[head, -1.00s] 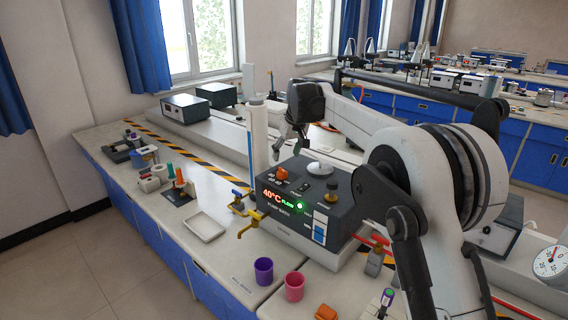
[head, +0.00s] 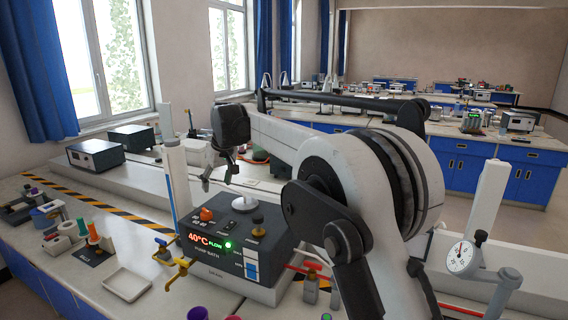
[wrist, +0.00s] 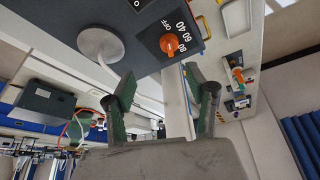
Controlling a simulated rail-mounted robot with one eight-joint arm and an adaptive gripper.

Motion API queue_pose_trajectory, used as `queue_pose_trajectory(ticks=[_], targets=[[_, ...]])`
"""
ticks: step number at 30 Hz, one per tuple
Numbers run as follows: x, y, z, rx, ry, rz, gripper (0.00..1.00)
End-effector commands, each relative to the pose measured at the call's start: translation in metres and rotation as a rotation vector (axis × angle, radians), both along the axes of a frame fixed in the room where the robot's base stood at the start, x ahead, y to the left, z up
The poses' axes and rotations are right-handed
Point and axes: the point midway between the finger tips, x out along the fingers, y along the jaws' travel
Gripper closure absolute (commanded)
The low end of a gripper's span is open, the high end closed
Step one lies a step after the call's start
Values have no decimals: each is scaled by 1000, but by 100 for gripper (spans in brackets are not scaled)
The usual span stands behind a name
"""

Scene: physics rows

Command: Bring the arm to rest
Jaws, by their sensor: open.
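My gripper (head: 218,176) hangs from the end of my arm, in the head view just behind and left of the pump bath. In the wrist view its two dark green fingers (wrist: 164,98) stand apart with nothing between them. The pump bath (head: 213,255) is a dark box with a lit 40°C FLOW display, an orange knob (head: 207,214) and a round pale lid (head: 244,203). In the wrist view the orange knob (wrist: 169,43) and the lid (wrist: 100,46) lie past the fingertips, apart from them.
A tall white post (head: 178,180) rises close left of my gripper. Two grey instruments (head: 94,155) stand at the back left. A dial gauge (head: 460,257) is at the right.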

Motion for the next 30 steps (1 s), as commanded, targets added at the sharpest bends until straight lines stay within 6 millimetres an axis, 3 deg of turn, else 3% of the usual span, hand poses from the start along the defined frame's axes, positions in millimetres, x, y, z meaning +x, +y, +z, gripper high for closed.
queue_pose_trajectory(ticks=[6,15,23,30], targets=[[-24,-76,34,11,-21,-95,49],[-78,-174,64,25,-52,-225,49],[-139,-251,70,37,-78,-336,49],[-205,-314,60,49,-105,-436,49]])
